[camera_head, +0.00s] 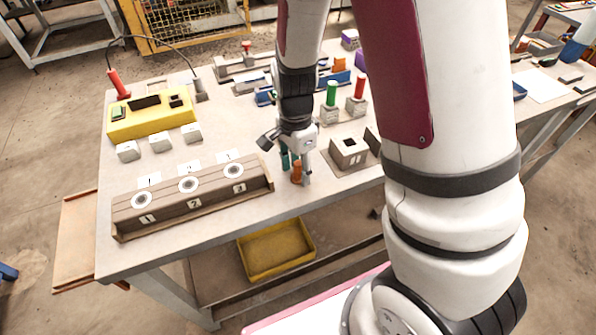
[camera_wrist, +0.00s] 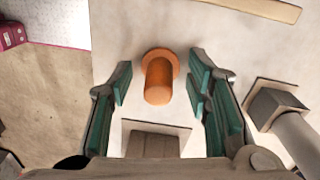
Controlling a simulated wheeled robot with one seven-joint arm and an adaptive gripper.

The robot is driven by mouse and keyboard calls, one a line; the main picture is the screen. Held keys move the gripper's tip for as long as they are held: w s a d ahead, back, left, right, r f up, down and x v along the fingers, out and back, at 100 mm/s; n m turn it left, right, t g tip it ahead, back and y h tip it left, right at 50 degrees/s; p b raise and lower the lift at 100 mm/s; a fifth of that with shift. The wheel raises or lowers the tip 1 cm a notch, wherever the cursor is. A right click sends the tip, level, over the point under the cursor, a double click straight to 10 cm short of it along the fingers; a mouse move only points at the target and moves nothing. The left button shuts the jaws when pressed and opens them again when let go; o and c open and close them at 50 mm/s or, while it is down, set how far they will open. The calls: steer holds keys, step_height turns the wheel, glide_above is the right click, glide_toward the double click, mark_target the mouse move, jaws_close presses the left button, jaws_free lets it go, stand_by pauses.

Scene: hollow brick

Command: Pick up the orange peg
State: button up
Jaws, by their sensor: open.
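The orange peg (camera_head: 297,172) stands on the table near its front edge in the head view. In the wrist view the peg (camera_wrist: 158,80) has a wider round flange at one end and lies between the fingertips, with a gap on both sides. My gripper (camera_head: 295,165) is low over the table at the peg, pointing down. In the wrist view my gripper (camera_wrist: 160,90) has its green-padded fingers spread open, and they do not appear to touch the peg.
A brown block with a square hole (camera_head: 348,151) stands just right of my gripper. A long brown block with numbered round spots (camera_head: 192,195) lies to the left. Green (camera_head: 331,93) and red (camera_head: 360,87) pegs stand in grey blocks behind. A yellow bin (camera_head: 276,250) sits below the table.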

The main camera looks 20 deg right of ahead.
steer(key=c, duration=1.1)
steer(key=shift+o, duration=0.2)
steer(key=shift+r, duration=0.15)
